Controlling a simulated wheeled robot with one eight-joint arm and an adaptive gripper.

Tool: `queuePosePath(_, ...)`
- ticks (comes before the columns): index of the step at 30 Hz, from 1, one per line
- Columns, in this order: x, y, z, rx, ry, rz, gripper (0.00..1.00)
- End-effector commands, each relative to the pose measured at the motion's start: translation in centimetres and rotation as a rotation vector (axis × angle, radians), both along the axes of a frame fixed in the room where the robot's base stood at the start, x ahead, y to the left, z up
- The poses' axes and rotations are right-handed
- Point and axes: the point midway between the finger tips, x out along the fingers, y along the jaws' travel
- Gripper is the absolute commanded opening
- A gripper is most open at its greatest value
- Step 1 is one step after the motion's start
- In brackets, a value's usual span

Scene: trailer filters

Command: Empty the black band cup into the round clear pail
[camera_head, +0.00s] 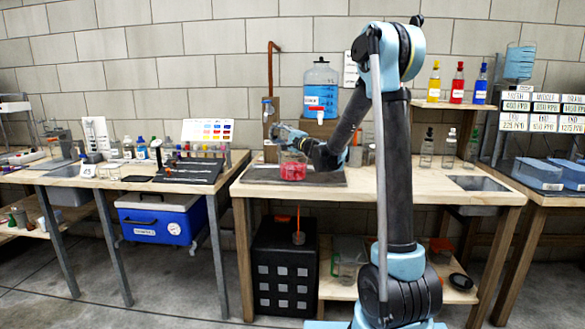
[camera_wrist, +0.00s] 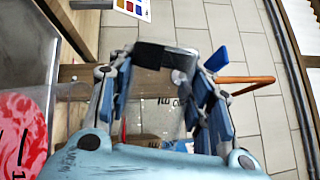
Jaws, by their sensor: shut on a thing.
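My gripper (camera_head: 283,137) is above the middle bench. In the wrist view, its fingers (camera_wrist: 163,85) are shut on the black band cup, a clear vessel with a black band (camera_wrist: 166,56) and dark print. Its contents cannot be made out, nor can its tilt. The round clear pail (camera_head: 292,168) appears to be the clear container with red contents on the dark mat, just below my gripper. In the wrist view, its clear wall (camera_wrist: 28,45) and red contents (camera_wrist: 22,130) show at the left, beside the gripper.
A large blue-filled dispenser (camera_head: 321,92) with a red tap stands behind on a wooden block. A rusty upright pipe (camera_head: 272,70) rises at its left. Bottles (camera_head: 426,150) stand at the right of the bench. The dark mat (camera_head: 328,180) has free room right of the pail.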

Motion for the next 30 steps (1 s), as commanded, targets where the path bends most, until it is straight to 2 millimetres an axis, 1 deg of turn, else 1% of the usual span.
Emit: queuePosePath(30,0.23,-0.46,0.59,0.099,0.051,0.001,0.18)
